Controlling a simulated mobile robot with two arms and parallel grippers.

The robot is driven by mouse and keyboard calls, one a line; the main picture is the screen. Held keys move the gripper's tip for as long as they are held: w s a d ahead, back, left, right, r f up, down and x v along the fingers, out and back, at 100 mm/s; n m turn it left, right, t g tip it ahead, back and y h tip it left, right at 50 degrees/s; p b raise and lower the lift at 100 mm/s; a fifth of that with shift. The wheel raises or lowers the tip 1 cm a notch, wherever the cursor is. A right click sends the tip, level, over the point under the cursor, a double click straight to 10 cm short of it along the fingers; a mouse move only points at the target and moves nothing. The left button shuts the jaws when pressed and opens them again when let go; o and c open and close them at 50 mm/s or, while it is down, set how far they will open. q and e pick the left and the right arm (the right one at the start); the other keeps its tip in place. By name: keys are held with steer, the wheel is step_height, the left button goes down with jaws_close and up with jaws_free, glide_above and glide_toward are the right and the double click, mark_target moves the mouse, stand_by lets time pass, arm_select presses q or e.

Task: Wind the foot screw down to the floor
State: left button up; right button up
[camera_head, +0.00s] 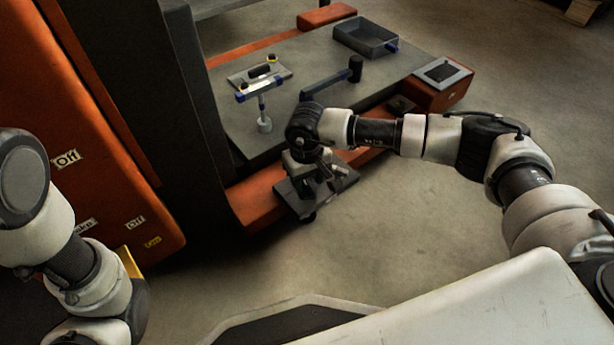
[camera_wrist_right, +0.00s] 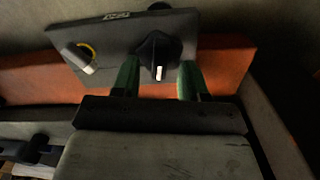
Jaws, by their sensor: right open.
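A dark plate (camera_head: 293,198) juts out from the orange front rail of the machine bed, with a small black foot (camera_head: 308,217) under its near edge. The foot's gap to the floor is too small to tell. In the right wrist view the plate (camera_wrist_right: 112,42) carries a black knob (camera_wrist_right: 158,50) with a white mark, probably the head of the foot screw. My right gripper (camera_head: 326,172) is over the plate. Its green fingers (camera_wrist_right: 157,82) are open, one on each side of the knob's near part; contact cannot be told. My left arm shows at the left, its gripper out of frame.
A second knob (camera_wrist_right: 82,62) with a yellow ring is on the plate, left of the black one. The grey bed (camera_head: 300,78) holds a tray (camera_head: 365,38), a blue-handled tool (camera_head: 262,90) and a hammer (camera_head: 330,80).

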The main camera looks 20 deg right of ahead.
steer(key=shift+f+b, duration=0.4)
steer(key=shift+f, duration=0.25)
steer(key=shift+c, duration=0.2)
jaws_close()
steer(key=shift+r+m+p, duration=0.1)
steer(key=shift+m+p, duration=0.5)
steer(key=shift+m, duration=0.5)
steer(key=shift+f+m, duration=0.2)
steer(key=shift+m, duration=1)
